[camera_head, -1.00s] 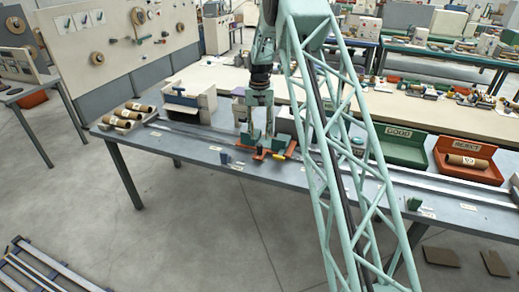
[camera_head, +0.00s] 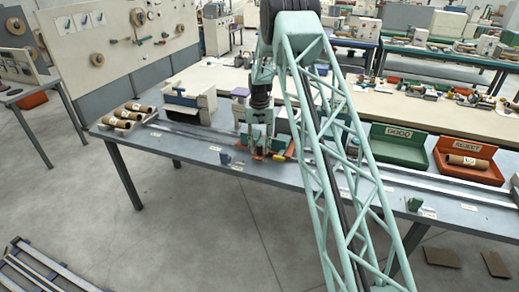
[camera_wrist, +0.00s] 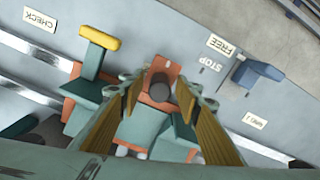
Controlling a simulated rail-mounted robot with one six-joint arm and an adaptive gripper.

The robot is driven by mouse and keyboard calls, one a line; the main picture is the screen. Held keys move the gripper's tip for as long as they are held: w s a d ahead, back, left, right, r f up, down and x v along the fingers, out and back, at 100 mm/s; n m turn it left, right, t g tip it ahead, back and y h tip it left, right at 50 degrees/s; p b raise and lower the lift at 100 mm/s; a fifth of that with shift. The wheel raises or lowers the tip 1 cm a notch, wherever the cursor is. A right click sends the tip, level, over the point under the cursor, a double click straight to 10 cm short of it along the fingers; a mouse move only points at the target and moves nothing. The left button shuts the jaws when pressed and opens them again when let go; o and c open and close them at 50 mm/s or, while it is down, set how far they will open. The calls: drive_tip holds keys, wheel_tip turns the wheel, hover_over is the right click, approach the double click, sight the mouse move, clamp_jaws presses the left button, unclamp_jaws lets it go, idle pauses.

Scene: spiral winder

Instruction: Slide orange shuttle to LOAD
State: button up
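The orange shuttle (camera_wrist: 150,76) sits on the rail of the grey bench, with a round dark knob (camera_wrist: 158,91) standing on it. In the wrist view, my gripper (camera_wrist: 165,86) has its two fingers spread apart, one to each side of the knob, with a visible gap to it. In the head view, my gripper (camera_head: 257,147) points down low over the shuttle (camera_head: 278,156), which it and my arm partly hide. A green part with a yellow handle (camera_wrist: 100,37) is beside the shuttle. I cannot read a LOAD label clearly.
The metal rail (camera_wrist: 40,52) runs along the bench (camera_head: 190,150). A blue block (camera_wrist: 257,75) stands near the FREE (camera_wrist: 222,45) and STOP labels. A CHECK label (camera_wrist: 40,19) lies toward the yellow handle. Green GOOD (camera_head: 397,145) and red REJECT (camera_head: 468,160) bins stand to the right.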

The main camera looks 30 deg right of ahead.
drive_tip(key=shift+c, duration=0.2)
clamp_jaws()
drive_tip(key=w+a, duration=0.6)
drive_tip(key=w, duration=0.1)
drive_tip(key=shift+w+a+p, duration=0.15)
drive_tip(key=shift+a+p, duration=0.25)
drive_tip(key=shift+o, duration=0.2)
unclamp_jaws()
drive_tip(key=shift+d, duration=0.1)
